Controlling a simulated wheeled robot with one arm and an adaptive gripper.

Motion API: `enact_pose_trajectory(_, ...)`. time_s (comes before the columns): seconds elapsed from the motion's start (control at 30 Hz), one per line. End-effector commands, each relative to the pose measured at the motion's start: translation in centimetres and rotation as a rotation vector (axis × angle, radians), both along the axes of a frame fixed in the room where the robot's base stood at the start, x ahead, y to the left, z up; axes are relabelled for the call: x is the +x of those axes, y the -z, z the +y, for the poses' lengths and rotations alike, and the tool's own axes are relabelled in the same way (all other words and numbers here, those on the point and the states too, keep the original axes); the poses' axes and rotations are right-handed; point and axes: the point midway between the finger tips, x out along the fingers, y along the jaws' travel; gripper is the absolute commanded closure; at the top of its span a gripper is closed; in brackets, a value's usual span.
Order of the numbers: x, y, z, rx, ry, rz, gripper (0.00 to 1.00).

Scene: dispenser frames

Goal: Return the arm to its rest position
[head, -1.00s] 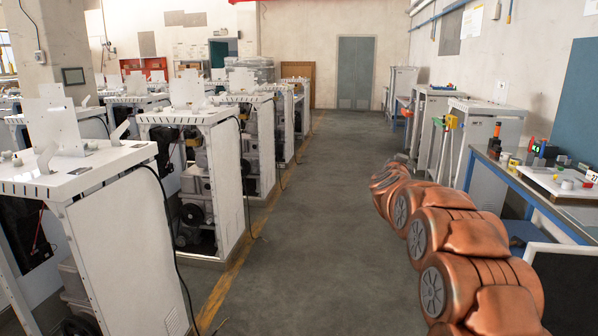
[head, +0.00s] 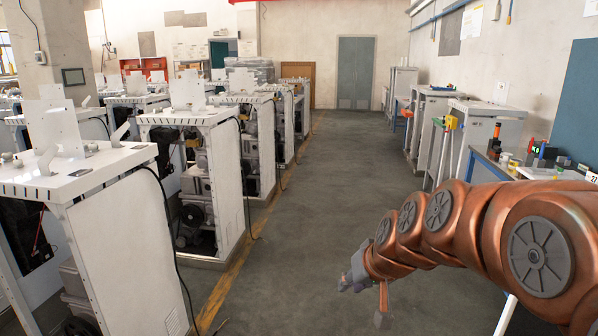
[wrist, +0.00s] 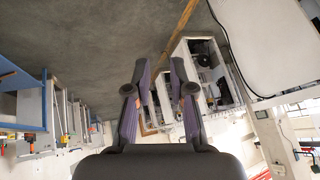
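My copper-coloured arm reaches in from the right side of the head view, across the aisle. My gripper (head: 352,280) is at its left end, small and grey, above the bare floor. In the wrist view my gripper (wrist: 160,75) shows two dark fingers standing apart with an empty gap between them. Nothing is held. The fingers touch nothing that I can see.
White dispenser frames (head: 125,245) stand in rows on the left. A blue-edged workbench (head: 490,168) with small items is on the right, partly hidden by my arm. White cabinets (head: 436,105) stand behind it. The grey aisle floor (head: 335,170) is clear.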

Motion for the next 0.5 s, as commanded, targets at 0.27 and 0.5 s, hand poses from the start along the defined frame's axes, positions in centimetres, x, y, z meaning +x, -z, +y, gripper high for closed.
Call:
enact_pose_trajectory(0.27,-16.1,4.8,-2.5,-0.104,-0.017,0.356,0.77)
enact_pose_trajectory(0.5,-27.6,7.1,-5.8,-0.206,0.025,0.608,0.77)
